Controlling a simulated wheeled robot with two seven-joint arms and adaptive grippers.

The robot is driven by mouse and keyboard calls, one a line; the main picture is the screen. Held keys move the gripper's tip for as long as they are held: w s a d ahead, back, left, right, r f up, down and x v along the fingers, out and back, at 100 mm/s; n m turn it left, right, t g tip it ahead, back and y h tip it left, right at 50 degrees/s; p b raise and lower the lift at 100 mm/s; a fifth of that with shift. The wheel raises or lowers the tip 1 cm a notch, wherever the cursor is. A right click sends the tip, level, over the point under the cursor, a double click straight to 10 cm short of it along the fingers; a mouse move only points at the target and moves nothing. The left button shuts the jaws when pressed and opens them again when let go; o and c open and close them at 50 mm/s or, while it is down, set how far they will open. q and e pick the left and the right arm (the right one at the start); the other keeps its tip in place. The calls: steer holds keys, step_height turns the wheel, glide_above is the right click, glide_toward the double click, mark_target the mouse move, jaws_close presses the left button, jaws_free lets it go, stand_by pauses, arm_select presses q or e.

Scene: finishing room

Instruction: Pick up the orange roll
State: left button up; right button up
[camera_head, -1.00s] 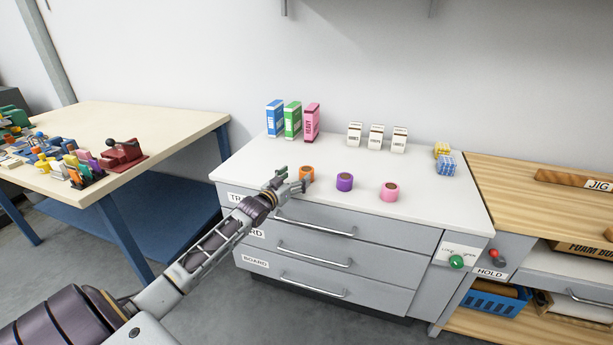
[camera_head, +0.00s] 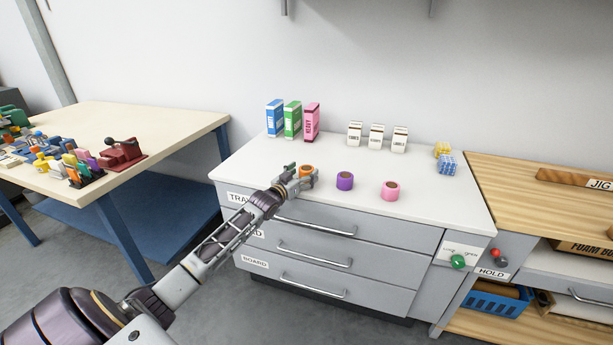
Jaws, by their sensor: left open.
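The orange roll (camera_head: 306,170) stands on the white top of the drawer cabinet (camera_head: 400,218), leftmost in a row of rolls. My left gripper (camera_head: 304,176) is open at the roll, with a finger on its left side and the other across its front right. The fingers hide the lower part of the roll, and I cannot tell whether they touch it. My right gripper is not in view.
A purple roll (camera_head: 345,181) and a pink roll (camera_head: 390,191) stand to the right. Blue, green and pink boxes (camera_head: 311,122) and several white cartons (camera_head: 376,138) stand behind. Yellow and blue blocks (camera_head: 446,163) lie at the right. A drawer handle (camera_head: 316,228) sticks out below.

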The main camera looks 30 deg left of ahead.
arm_select(q)
steer(key=shift+w, duration=0.5)
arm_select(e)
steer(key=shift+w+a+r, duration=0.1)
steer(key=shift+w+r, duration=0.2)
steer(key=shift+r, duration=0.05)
arm_select(q)
steer(key=shift+c, duration=0.3)
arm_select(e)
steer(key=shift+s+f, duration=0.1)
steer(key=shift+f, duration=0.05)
arm_select(q)
steer(key=c, duration=1.1)
steer(key=shift+r, duration=0.1)
